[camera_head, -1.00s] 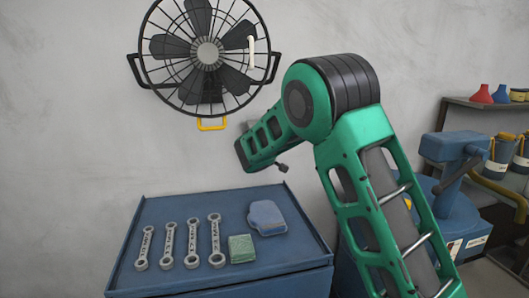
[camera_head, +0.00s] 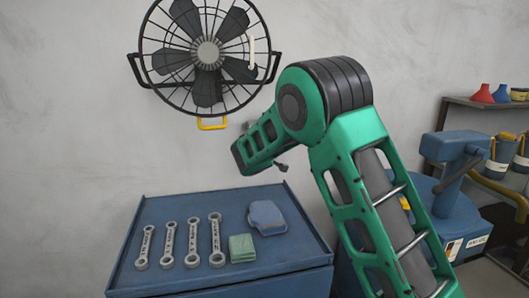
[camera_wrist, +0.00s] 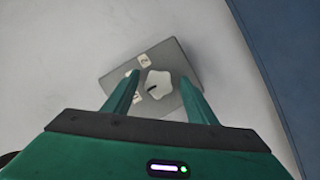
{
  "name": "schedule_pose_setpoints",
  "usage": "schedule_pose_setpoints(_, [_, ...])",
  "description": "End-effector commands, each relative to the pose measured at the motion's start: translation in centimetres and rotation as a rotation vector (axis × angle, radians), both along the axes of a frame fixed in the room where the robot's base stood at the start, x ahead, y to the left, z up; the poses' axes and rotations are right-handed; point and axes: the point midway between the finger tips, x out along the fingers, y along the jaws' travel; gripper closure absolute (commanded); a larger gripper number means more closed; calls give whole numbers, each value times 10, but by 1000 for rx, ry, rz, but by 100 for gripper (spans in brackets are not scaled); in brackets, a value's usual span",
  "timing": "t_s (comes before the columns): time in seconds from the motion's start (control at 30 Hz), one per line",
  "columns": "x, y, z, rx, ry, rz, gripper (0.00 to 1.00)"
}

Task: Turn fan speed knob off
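In the wrist view, a white lobed fan speed knob (camera_wrist: 158,84) with a dark pointer mark sits on a grey wall plate (camera_wrist: 185,62). The plate has small pale labels, at least one with a number. My gripper (camera_wrist: 160,78) is open, with one green finger on each side of the knob in this view. I see gaps between the fingers and the knob; the depth between them is hard to tell. In the head view, the black caged fan (camera_head: 207,54) hangs on the wall. The knob and my fingertips do not show there.
A blue cabinet (camera_head: 170,200) below the fan carries several wrenches (camera_head: 168,245), a green cloth (camera_head: 242,248) and a blue item (camera_head: 267,218). A blue machine (camera_head: 450,205) and a shelf (camera_head: 470,118) stand at the right. The wall around the fan is bare.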

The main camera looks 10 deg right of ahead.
Motion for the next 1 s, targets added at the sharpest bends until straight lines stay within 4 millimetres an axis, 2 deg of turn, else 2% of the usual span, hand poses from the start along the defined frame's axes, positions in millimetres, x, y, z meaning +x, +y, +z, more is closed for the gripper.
schedule_pose_setpoints(0.27, [-8,3,3,2,-2,1,48])
schedule_pose_setpoints(0.7, [-78,26,20,0,0,2,48])
schedule_pose_setpoints(0.83, [-91,31,23,1,1,2,48])
schedule_pose_setpoints(1.0, [-98,32,24,-1,2,0,48])
